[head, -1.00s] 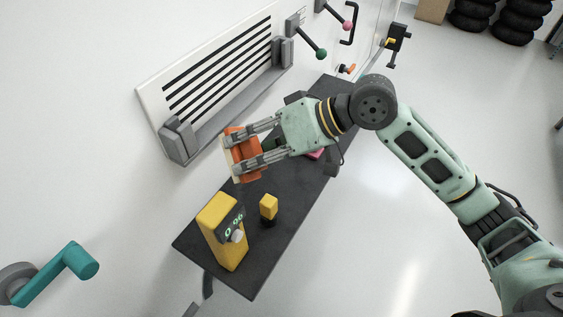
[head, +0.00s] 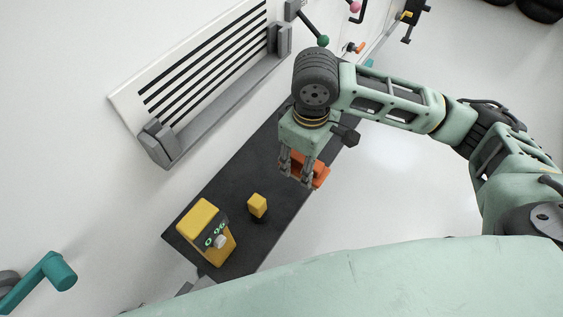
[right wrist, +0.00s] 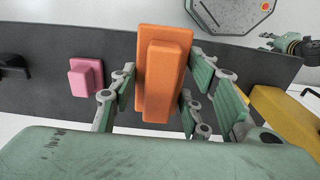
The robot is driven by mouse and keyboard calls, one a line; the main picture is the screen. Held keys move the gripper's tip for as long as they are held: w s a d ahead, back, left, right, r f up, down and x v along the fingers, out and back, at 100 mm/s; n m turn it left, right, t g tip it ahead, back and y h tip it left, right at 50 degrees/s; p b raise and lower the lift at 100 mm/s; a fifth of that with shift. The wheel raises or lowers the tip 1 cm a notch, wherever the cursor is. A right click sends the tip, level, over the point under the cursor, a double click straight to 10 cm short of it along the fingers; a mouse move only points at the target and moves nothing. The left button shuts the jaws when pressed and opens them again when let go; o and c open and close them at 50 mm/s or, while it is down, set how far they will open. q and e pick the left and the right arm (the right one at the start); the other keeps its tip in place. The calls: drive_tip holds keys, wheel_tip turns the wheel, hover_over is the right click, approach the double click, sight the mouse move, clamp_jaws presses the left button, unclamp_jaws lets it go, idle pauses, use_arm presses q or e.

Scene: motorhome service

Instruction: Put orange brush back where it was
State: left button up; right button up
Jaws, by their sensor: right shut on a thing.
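The orange brush (head: 320,173) is held in my right gripper (head: 296,180), above the dark shelf. In the right wrist view the orange brush (right wrist: 164,75) is upright between the fingers, its raised middle block facing the camera. The fingers stand on both sides of it. A small mint-green and black arm part (right wrist: 290,43) at the right edge of the wrist view looks like my left arm; its jaws are too small to read.
The dark shelf (head: 232,172) carries a yellow device with a green display (head: 206,230) and a small yellow block (head: 257,204). A pink block (right wrist: 85,78) shows in the wrist view. A slotted wall panel (head: 205,75) and teal crank (head: 45,275) are on the wall.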

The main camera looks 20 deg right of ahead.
drive_tip(key=w+a+f, duration=0.1)
drive_tip(key=w+f, duration=0.1)
drive_tip(key=w, duration=0.1)
drive_tip(key=w+a+f, duration=0.1)
drive_tip(key=shift+w+a+p, duration=0.3)
drive_tip(key=shift+w+a+f, duration=0.3)
drive_tip(key=shift+w+f, duration=0.05)
drive_tip(key=shift+w, duration=0.05)
drive_tip(key=shift+f, duration=0.3)
drive_tip(key=shift+f+p, duration=0.5)
drive_tip(key=shift+f, duration=1.25)
drive_tip(key=o, duration=1)
drive_tip(key=shift+f, duration=0.1)
